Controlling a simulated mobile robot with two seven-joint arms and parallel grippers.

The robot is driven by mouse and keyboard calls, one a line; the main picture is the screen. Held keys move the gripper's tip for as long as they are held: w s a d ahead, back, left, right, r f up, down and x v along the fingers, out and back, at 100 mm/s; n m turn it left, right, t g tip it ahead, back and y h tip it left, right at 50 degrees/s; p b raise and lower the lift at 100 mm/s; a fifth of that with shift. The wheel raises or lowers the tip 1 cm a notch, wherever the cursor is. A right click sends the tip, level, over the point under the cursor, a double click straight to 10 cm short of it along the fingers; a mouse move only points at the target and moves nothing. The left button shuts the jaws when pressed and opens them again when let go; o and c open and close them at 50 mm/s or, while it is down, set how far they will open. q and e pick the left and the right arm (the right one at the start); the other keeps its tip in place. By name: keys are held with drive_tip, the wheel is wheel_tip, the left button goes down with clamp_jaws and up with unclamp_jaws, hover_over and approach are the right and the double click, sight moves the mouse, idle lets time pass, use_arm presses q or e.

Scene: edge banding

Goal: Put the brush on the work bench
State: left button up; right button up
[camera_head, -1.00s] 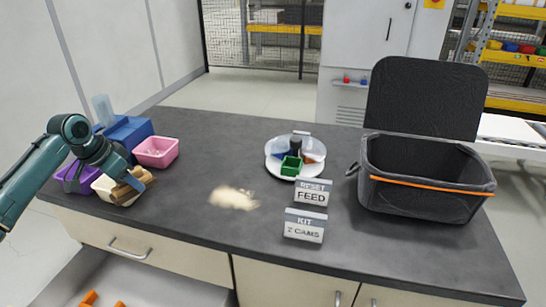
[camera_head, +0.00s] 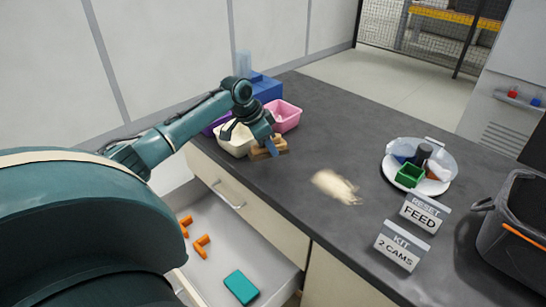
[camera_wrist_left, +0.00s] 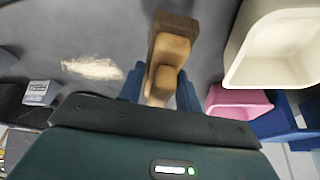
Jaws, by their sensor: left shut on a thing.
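The wooden brush (camera_head: 268,150) is at the left front part of the dark work bench (camera_head: 310,125), just right of the cream bin (camera_head: 238,140). My left gripper (camera_head: 270,145) is shut on it from above. In the left wrist view the brush (camera_wrist_left: 172,48) sits between the blue fingertips (camera_wrist_left: 160,88), its long block pointing away from the wrist. It is at or just above the bench top; I cannot tell whether it touches. My right gripper is not in view.
Pink bin (camera_head: 284,116), purple bin (camera_head: 216,124) and blue box (camera_head: 262,88) stand beside the cream bin. A pale dust pile (camera_head: 335,186) lies right of the brush. An open drawer (camera_head: 225,255) is below. Signs (camera_head: 402,246), a round tray (camera_head: 388,172) and a black container (camera_head: 490,235) are further right.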

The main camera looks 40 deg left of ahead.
sight(269, 168)
use_arm(q)
wheel_tip(269, 168, down, 5)
idle(0.4)
drive_tip(key=o, duration=1)
drive_tip(key=shift+f, duration=0.1)
drive_tip(key=shift+o, duration=0.2)
drive_tip(key=v, duration=1.2)
